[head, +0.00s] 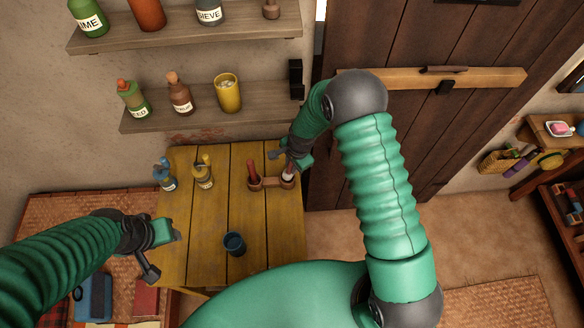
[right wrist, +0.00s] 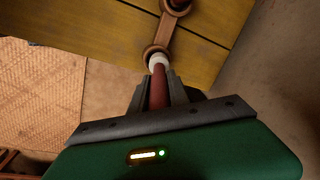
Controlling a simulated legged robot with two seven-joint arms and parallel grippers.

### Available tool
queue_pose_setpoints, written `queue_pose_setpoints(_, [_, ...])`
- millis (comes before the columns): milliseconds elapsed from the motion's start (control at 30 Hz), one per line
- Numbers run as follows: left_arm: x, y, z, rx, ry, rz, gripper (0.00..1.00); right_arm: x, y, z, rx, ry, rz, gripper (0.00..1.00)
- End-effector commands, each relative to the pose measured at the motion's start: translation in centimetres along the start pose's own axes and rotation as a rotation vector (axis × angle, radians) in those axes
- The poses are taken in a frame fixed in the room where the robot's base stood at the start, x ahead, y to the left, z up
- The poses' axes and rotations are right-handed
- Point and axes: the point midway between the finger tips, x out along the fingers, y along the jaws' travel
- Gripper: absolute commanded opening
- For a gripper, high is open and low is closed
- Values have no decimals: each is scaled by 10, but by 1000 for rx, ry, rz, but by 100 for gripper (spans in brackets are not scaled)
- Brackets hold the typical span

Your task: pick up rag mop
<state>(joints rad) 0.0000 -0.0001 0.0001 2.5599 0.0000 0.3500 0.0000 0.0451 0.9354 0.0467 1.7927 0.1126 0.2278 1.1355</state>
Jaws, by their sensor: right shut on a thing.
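The rag mop (head: 288,174) has a red-brown handle and a white part. It is at the right ring of a small wooden two-ring holder (head: 268,184) on the yellow table. My right gripper (head: 291,159) is shut on its handle, which shows between the fingers in the right wrist view (right wrist: 158,88). There the white part is close against the ring; I cannot tell how far it sits inside. My left gripper (head: 163,250) is open and empty over the table's left front.
A similar red-brown stick (head: 252,170) stands in the holder's left ring. A blue bottle (head: 165,176), a yellow bottle (head: 204,173) and a dark blue cup (head: 235,244) stand on the table (head: 270,225). A shelf (head: 215,112) with several vessels hangs behind.

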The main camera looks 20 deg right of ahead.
Motion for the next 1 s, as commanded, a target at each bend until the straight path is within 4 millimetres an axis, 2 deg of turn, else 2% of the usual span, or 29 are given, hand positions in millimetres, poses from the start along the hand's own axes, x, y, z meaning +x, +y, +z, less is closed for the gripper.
queue_pose_setpoints(133, [13,0,3,0,0,0,46,-17,-4,0,-2,2,-4,0])
queue_pose_setpoints(267, [21,0,5,0,0,0,46,-22,20,18,-4,-1,2,0])
queue_pose_setpoints(600, [47,0,11,0,0,0,46,-47,94,77,-5,-1,0,0])
queue_pose_setpoints(700, [49,0,12,0,0,0,46,-53,108,88,-4,-1,1,0])
queue_pose_setpoints(833, [50,0,12,0,0,0,46,-56,117,95,-1,0,1,0])
queue_pose_setpoints(1000, [54,0,13,0,0,0,46,-55,118,93,-41,-9,1,0])
